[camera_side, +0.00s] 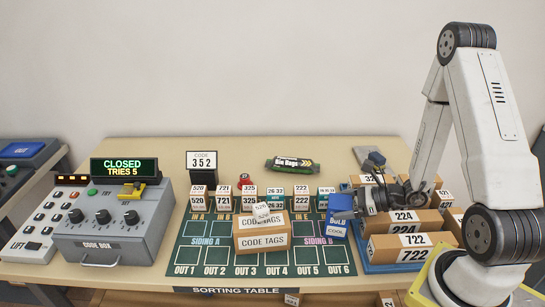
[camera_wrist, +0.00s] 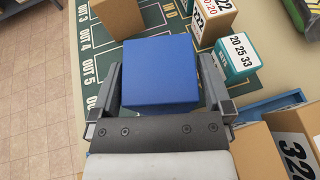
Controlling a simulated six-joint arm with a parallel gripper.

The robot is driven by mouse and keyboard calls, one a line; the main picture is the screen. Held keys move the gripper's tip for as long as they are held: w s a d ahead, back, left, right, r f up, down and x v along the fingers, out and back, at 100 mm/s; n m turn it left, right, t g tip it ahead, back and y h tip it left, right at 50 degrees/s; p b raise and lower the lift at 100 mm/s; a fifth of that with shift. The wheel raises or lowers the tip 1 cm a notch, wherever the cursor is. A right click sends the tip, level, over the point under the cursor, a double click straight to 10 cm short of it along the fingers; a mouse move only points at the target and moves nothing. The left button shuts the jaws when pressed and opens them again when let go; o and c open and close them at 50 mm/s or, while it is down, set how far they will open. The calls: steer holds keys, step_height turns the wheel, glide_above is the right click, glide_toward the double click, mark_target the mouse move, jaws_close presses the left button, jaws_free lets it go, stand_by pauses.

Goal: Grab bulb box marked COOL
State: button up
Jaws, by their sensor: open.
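The blue bulb box marked COOL (camera_side: 338,218) stands upright at the right edge of the green sorting mat, with its label facing the side camera. In the wrist view the blue box (camera_wrist: 160,74) fills the space between my fingers, its plain top facing the camera. My gripper (camera_side: 358,202) comes at the box from the right. In the wrist view my gripper (camera_wrist: 163,90) is open, with one finger on each side of the box. A thin gap shows beside the fingers; whether either touches is hard to tell.
A blue tray (camera_side: 375,266) holding several numbered brown boxes is close on the right. A teal-labelled box (camera_wrist: 237,56) stands just beyond the right finger. A CODE TAGS box (camera_side: 262,242) sits left on the mat (camera_side: 205,254). The grey code box (camera_side: 110,230) is far left.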

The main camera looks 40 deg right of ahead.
steer(key=shift+w+a+f, duration=0.15)
steer(key=shift+w+a, duration=0.1)
steer(key=shift+w, duration=0.1)
stand_by(0.3)
steer(key=c, duration=1)
steer(key=shift+r, duration=4.95)
